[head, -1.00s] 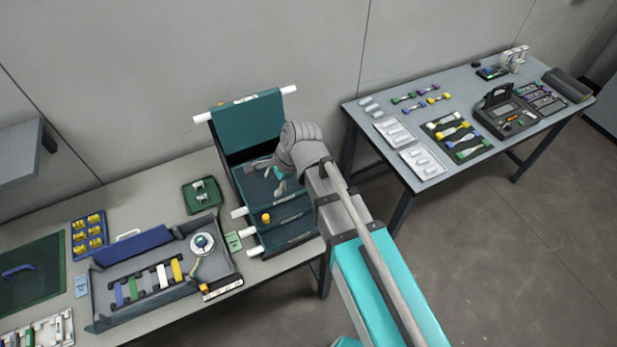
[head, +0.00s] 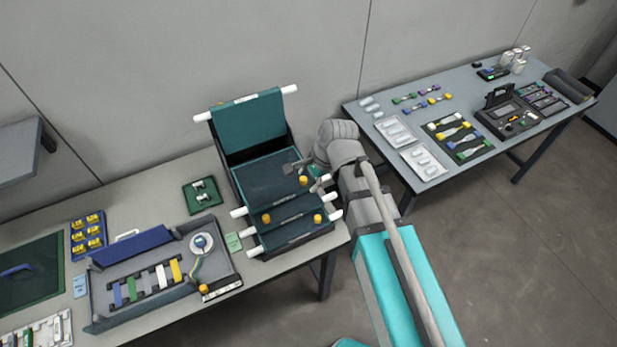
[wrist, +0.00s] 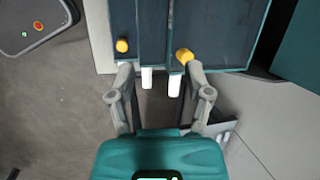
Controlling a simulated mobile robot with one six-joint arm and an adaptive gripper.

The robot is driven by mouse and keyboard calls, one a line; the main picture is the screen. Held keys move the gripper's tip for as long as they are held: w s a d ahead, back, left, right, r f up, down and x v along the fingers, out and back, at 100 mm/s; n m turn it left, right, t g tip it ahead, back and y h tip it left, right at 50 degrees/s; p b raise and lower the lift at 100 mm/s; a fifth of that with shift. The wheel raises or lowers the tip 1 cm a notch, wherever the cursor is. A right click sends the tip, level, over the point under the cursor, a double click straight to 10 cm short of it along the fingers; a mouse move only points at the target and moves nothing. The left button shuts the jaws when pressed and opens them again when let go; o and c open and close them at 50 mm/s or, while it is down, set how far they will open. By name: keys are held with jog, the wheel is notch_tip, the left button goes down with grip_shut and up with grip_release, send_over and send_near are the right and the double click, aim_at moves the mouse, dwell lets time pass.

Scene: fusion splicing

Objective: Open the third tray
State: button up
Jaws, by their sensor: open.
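The tray stack stands on the left table. A teal tray (head: 250,122) is tipped upright at its back, with white pegs at both ends. Below it, a dark flat tray (head: 268,177) and lower stepped trays (head: 290,222) lie closed, with yellow knobs and white side pegs. My gripper (head: 305,174) is at the right edge of the stack. In the wrist view my gripper (wrist: 158,78) is open, and two white pegs (wrist: 147,78) (wrist: 174,86) show between its fingers. The right finger is close to a yellow knob (wrist: 184,56); contact is unclear. I cannot tell which tray is third.
Left of the stack are a small green tray (head: 202,196) and a grey workstation tray (head: 150,279). A second table (head: 375,148) with a splicer (head: 507,112) and parts stands to the right. Floor shows between the tables.

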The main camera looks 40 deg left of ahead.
dwell(0.5)
jog(key=w+d+f+n+t+h, duration=0.1)
jog(key=w+d, duration=0.6)
jog(key=d, duration=0.5)
jog(key=w+d+f+n+t+h, duration=0.1)
jog(key=w+d, duration=0.7)
jog(key=d, duration=0.4)
jog(key=w+d+n+h+b, duration=0.1)
jog(key=d, duration=2.6)
jog(key=shift+f+n+h, duration=0.15)
jog(key=shift+n+h, duration=0.15)
jog(key=shift+c, duration=0.3)
grip_shut()
